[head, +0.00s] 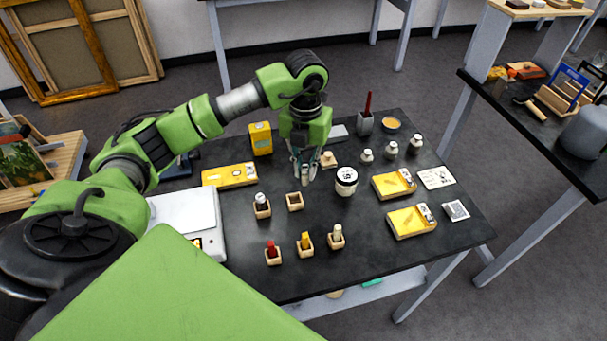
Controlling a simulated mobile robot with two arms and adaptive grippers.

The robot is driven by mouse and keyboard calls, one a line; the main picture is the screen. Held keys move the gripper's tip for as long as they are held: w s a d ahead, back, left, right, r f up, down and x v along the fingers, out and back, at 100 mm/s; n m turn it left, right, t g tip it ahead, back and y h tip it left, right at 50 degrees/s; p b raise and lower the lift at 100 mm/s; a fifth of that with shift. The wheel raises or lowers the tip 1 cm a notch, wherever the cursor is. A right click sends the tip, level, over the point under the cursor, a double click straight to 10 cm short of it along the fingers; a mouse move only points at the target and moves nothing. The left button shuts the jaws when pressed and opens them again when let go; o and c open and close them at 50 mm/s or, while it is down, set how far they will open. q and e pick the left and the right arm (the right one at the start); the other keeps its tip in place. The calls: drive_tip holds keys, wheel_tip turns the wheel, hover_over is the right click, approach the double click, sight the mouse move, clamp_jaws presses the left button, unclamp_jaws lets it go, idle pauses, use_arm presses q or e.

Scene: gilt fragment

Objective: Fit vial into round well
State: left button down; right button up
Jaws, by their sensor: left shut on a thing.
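My left gripper (304,172) hangs pointing down over the black table and is shut on a small pale vial (305,180). The fingers hide most of the vial. A small wooden holder (294,202) with an empty-looking opening sits in front of the gripper, apart from the vial. Another wooden block (328,160) stands just right of the gripper. I cannot tell from here which opening is round. My right gripper is not in view.
A wooden holder with a dark vial (262,205) and holders with red (272,253), yellow (305,243) and cream (336,235) pieces stand in front. A white jar (346,181) is to the right. Yellow boxes and capped bottles (391,149) occupy the right and back.

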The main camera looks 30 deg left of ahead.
use_arm(q)
drive_tip(key=s+d+r+b, duration=0.2)
drive_tip(key=s+d+r, duration=0.5)
drive_tip(key=s+d, duration=0.1)
drive_tip(key=shift+d, duration=0.2)
